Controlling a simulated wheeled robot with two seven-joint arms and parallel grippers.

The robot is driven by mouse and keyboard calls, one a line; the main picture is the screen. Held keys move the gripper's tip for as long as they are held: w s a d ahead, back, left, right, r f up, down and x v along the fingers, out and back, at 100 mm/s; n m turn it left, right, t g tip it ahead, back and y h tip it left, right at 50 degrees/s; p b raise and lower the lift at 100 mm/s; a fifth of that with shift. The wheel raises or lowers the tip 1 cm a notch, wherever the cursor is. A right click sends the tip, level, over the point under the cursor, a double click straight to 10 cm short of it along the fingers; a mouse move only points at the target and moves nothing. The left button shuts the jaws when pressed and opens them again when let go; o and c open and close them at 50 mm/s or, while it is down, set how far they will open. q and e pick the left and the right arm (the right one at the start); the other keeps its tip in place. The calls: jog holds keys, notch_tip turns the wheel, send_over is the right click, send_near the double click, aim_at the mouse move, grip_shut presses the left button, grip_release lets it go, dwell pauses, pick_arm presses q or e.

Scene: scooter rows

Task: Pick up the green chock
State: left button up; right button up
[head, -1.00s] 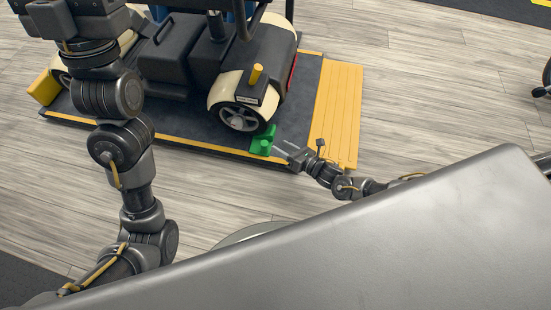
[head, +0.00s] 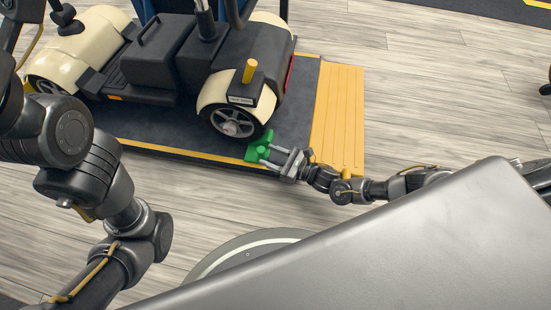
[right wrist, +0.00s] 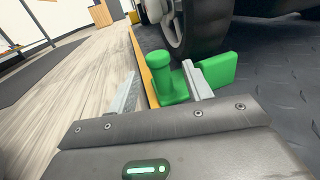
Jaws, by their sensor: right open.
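The green chock (head: 254,151) sits on the dark platform against the scooter's cream-fendered wheel (head: 234,121). In the right wrist view the chock (right wrist: 218,70) shows an upright round knob and a flat block beside it. My right gripper (head: 266,154) is open at the chock, coming from the right. In the right wrist view its left finger stands left of the knob, and its right finger overlaps the chock between knob and block. I cannot tell whether either finger touches it. My left arm comes in at the left, and its gripper is not clearly in view.
The scooter (head: 180,65) stands on a platform (head: 200,149) edged in yellow. A yellow ramp (head: 338,115) lies at its right end. A yellow lever (head: 250,71) stands up from the scooter's near fender.

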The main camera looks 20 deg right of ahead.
aim_at(259, 152)
jog(key=b+x, duration=0.2)
jog(key=x, duration=0.3)
jog(key=shift+f, duration=0.15)
jog(key=shift+w+a+b, duration=0.3)
jog(key=shift+w+a, duration=0.05)
jog(key=shift+a, duration=0.05)
jog(key=shift+d, duration=0.1)
grip_shut()
